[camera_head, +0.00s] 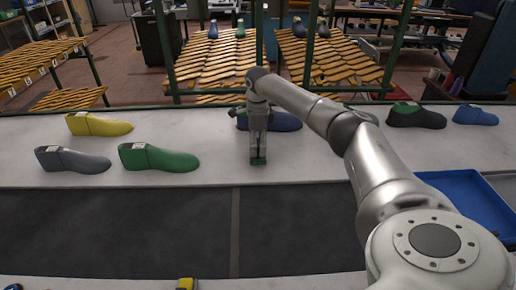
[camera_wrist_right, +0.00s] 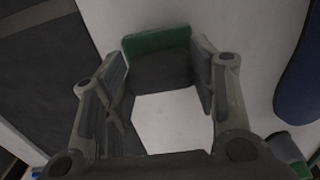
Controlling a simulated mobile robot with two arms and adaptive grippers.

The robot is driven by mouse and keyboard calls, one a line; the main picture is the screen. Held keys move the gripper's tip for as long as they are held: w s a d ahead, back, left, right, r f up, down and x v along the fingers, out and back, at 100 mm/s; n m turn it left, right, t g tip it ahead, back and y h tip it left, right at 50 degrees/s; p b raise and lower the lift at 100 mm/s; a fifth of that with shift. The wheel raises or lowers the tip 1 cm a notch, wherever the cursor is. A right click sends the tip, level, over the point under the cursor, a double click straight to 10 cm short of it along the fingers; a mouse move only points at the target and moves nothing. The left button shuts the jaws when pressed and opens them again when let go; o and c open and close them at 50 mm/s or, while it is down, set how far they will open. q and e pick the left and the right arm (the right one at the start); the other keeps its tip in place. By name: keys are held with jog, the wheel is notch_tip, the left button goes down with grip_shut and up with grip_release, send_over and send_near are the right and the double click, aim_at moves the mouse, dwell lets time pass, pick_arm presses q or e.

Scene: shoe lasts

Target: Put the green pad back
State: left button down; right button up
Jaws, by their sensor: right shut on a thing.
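My right gripper (camera_head: 258,157) points down over the white table, left of the middle blue shoe last. It is shut on the green pad (camera_wrist_right: 157,40), a small block with a green edge and a dark grey face. In the right wrist view the pad sits between the fingertips of my right gripper (camera_wrist_right: 160,75). In the head view only a bit of the pad's green (camera_head: 258,161) shows at the fingertips. I cannot tell whether the pad touches the table. My left gripper is not in view.
The blue last (camera_head: 286,123) stands close behind my right arm. Yellow (camera_head: 98,125), grey (camera_head: 72,159) and green (camera_head: 158,158) lasts stand at the left. Black-green (camera_head: 416,117) and blue (camera_head: 475,115) lasts and a blue tray (camera_head: 458,190) are at the right.

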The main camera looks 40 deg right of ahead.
notch_tip(320, 180, down, 2)
jog(key=shift+f, duration=0.2)
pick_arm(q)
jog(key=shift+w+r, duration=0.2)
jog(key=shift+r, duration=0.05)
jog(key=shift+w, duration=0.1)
pick_arm(e)
jog(key=shift+f, duration=0.2)
jog(key=o, duration=1.1)
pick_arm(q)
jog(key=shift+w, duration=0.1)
pick_arm(e)
jog(key=shift+r, duration=0.15)
